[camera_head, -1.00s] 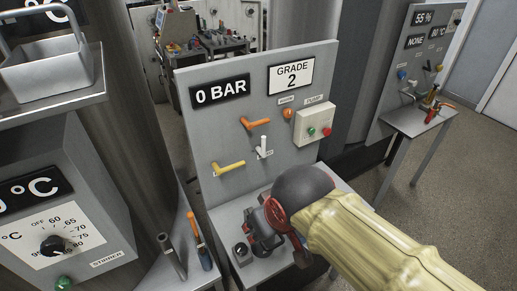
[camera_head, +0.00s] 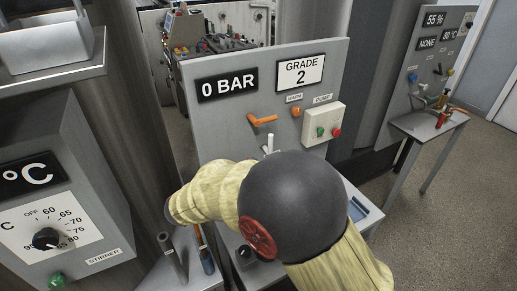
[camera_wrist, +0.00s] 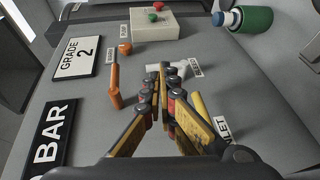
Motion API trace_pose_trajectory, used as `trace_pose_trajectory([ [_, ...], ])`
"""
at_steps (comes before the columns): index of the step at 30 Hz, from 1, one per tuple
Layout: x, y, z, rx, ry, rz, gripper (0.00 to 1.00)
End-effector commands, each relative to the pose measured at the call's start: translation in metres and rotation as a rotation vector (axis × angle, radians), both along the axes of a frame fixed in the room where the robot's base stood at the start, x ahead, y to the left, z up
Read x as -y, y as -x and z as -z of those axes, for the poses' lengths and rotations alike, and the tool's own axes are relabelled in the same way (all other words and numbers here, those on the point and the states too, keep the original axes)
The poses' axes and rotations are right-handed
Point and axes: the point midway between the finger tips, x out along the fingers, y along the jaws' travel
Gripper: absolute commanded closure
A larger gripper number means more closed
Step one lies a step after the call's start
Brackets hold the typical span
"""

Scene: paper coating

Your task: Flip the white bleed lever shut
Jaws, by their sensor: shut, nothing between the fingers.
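The white bleed lever (camera_head: 269,143) stands upright on the grey panel in the head view, its lower part hidden behind my arm. In the wrist view a pale part of the white lever (camera_wrist: 148,69) shows beside my fingertips, mostly covered by them. My gripper (camera_wrist: 164,72) is shut and empty, its fingertips close to the lever and its label. I cannot tell whether they touch it. In the head view my arm hides my gripper.
An orange lever (camera_head: 262,121) and a pump box (camera_head: 322,125) with green and red buttons are nearby on the panel. A yellow lever (camera_wrist: 198,103) lies beside my right finger. The display (camera_head: 227,85) reads 0 BAR. A stirrer control box (camera_head: 60,215) stands at the left.

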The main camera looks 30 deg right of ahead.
Motion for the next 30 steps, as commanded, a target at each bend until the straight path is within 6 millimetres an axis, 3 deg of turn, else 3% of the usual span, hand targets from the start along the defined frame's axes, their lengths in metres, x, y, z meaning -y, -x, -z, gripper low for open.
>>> trace_pose_trajectory([
  [3,-0.022,-0.028,0.014,0.037,0.083,-0.082,1.0],
  [6,-0.035,-0.041,0.019,0.064,0.122,-0.129,1.0],
  [12,-0.043,-0.049,0.021,0.082,0.145,-0.16,1.0],
  [23,-0.039,-0.051,0.021,0.082,0.144,-0.158,1.0],
  [30,-0.009,-0.069,0.023,0.08,0.143,-0.153,1.0],
])
